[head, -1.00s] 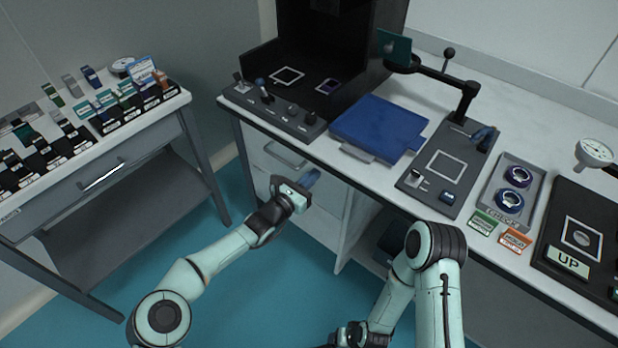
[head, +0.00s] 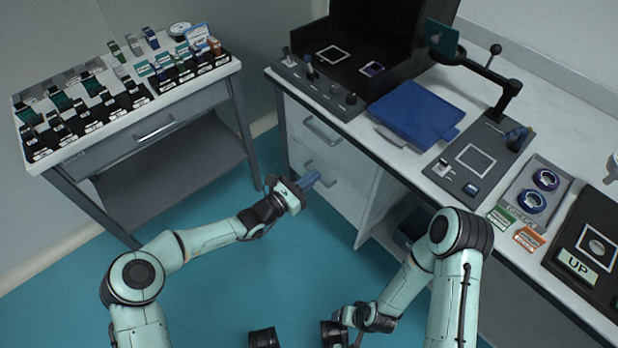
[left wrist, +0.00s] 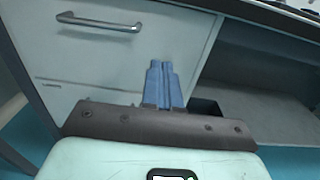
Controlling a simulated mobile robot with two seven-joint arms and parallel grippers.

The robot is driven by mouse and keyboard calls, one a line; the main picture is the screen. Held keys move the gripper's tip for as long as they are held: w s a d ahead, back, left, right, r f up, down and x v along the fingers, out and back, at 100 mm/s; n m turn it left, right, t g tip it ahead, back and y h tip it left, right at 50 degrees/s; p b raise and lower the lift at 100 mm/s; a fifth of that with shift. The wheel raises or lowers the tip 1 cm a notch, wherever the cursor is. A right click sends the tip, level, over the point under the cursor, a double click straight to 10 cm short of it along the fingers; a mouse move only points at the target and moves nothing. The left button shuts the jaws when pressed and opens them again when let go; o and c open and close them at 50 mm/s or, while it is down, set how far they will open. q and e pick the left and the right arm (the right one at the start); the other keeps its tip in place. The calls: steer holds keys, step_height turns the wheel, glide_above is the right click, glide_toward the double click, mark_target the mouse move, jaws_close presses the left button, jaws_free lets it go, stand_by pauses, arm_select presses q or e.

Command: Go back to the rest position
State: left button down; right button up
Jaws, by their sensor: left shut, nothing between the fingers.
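My left gripper (head: 308,181) is in front of the white drawers under the long bench, above the blue floor. Its blue fingers are together with nothing between them. The fingers also show closed in the left wrist view (left wrist: 164,84), with the drawer front beyond. My right arm (head: 425,262) is folded low at the right of the head view. Its wrist shows near the bottom edge, and the fingers of my right gripper cannot be made out.
A side table (head: 155,120) with several small boxes stands at the left. Open blue floor (head: 215,290) lies between them.

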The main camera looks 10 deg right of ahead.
arm_select(q)
steer(key=shift+s+a, duration=0.2)
steer(key=shift+a, duration=0.1)
